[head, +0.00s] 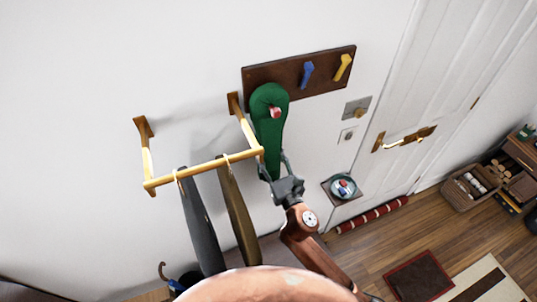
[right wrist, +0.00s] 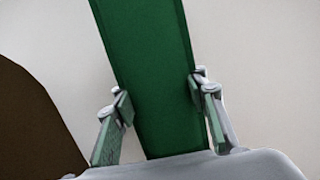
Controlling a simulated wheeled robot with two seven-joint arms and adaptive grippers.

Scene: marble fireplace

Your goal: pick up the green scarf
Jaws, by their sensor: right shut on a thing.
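The green scarf (head: 268,132) hangs in a loop over a red peg (head: 275,112) on a dark wooden peg board on the wall. My right gripper (head: 271,168) reaches up from below and is shut on the lower part of the scarf. In the right wrist view the scarf (right wrist: 145,45) runs as a wide green band between the two fingers of the gripper (right wrist: 160,105). The scarf's lower end is hidden behind the gripper. My left gripper is not in view.
The peg board (head: 325,78) also has a blue peg (head: 307,74) and a yellow peg (head: 343,67). A wooden rail (head: 205,170) with a grey garment (head: 200,225) and an olive garment (head: 237,210) is close on the left. A small wall shelf (head: 328,194) with a bowl and a white door (head: 440,80) are on the right.

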